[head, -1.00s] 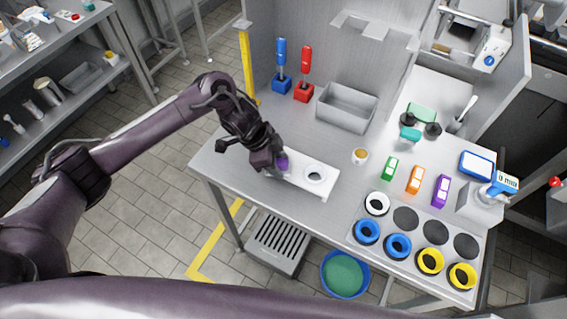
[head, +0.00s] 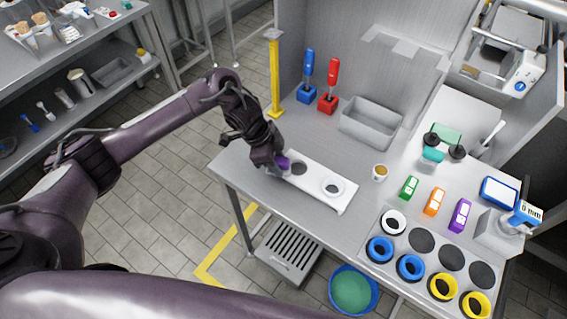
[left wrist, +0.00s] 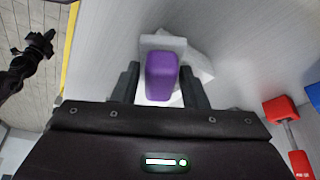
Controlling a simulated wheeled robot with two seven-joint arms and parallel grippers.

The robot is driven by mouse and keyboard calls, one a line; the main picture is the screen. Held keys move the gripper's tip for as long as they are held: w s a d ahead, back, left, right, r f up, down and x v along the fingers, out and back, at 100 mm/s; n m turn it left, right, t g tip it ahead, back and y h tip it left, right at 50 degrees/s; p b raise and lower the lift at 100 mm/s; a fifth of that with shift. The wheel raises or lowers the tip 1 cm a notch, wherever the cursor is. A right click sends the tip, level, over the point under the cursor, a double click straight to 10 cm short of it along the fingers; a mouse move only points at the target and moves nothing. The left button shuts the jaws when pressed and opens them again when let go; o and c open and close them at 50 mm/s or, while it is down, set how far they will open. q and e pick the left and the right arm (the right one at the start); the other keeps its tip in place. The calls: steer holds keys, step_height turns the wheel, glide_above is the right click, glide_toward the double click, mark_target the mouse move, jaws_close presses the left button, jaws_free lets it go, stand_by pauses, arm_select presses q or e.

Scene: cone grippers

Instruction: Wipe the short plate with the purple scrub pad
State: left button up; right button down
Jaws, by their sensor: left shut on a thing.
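A narrow white plate (head: 318,178) lies along the front left edge of the steel table. My left gripper (head: 276,163) is at the plate's left end, shut on the purple scrub pad (head: 285,162). In the left wrist view the pad (left wrist: 161,75) sits between the two fingers, with white surface (left wrist: 195,62) around it. I cannot tell whether the pad touches the plate.
Blue (head: 307,96) and red (head: 328,101) blocks with upright handles and a grey bin (head: 371,122) stand behind the plate. A grey board (head: 404,238) with coloured rings lies front right. Table between plate and bin is clear.

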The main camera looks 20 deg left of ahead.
arm_select(q)
steer(key=shift+w+a, duration=0.2)
steer(key=shift+a, duration=0.55)
step_height(320, 180, up, 6)
steer(key=p, duration=0.5)
steer(key=shift+d+p, duration=0.1)
steer(key=shift+p, duration=0.2)
steer(key=shift+r, duration=0.1)
step_height(320, 180, up, 3)
steer(key=p, duration=0.3)
steer(key=shift+f, duration=0.2)
